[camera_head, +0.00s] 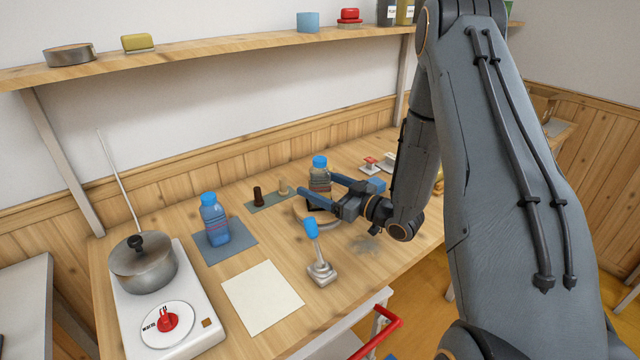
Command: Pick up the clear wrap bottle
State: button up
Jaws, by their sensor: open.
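Two bottles with blue caps stand upright on the bench. The bottle near my gripper (320,184) looks see-through with a brownish-red lower part; it fits the clear wrap bottle best, though its wrap is too small to make out. The other bottle (215,224) is blue with faint reddish marks and stands on a blue-grey mat (240,240). My gripper (318,186) is open, its blue fingers pointing left, close in front of the see-through bottle and overlapping its base. I cannot tell whether they touch it or whether it stands between them.
A blue-topped lever on a metal base (321,270) stands just in front of my gripper. A hotplate (170,318) with a pot (145,270) is at left. A cream sheet (262,297) lies mid-bench. Small dark and tan pieces stand on another mat (268,199). A shelf (200,57) runs above.

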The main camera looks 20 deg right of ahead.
jog(key=shift+p+x, duration=0.55)
jog(key=shift+x, duration=1.4)
jog(key=shift+r, duration=0.1)
jog(key=c, duration=1.5)
jog(key=shift+r, duration=0.1)
